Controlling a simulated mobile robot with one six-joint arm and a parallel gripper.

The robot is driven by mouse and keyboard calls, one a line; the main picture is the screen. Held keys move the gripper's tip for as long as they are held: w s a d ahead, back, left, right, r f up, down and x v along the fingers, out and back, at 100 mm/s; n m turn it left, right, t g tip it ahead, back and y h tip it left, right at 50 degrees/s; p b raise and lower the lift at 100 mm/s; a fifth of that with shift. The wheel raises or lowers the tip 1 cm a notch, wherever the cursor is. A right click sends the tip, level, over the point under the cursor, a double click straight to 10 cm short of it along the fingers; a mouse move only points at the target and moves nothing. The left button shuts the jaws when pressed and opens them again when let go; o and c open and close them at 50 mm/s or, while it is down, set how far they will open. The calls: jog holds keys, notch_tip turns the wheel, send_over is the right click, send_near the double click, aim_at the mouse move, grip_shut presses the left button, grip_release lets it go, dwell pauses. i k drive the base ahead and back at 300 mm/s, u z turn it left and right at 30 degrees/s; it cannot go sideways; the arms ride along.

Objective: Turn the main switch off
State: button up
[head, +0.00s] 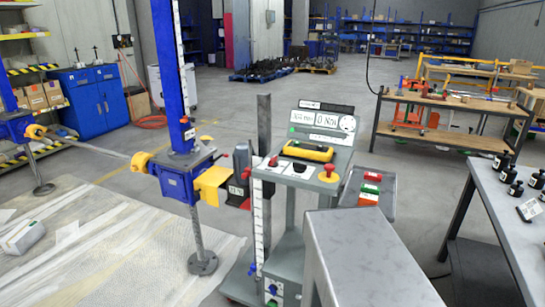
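The grey control console (297,172) stands near the middle of the head view. On its top sit a red knob on a yellow base (329,173) at the right, a red button (273,161) at the left, and a yellow-and-black device (307,152) at the back. Lower on its front is a blue panel with small knobs (271,290). I cannot tell for certain which of these is the main switch, and no on or off position is readable. My gripper is not in view.
A blue screw jack (184,178) with a motor stands left of the console. A grey table (500,215) with black parts is at the right. Open floor (240,105) lies behind.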

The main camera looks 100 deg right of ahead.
aim_at(272, 162)
jog(key=u, duration=0.15)
jog(key=k, duration=0.85)
jog(key=z, duration=1.1)
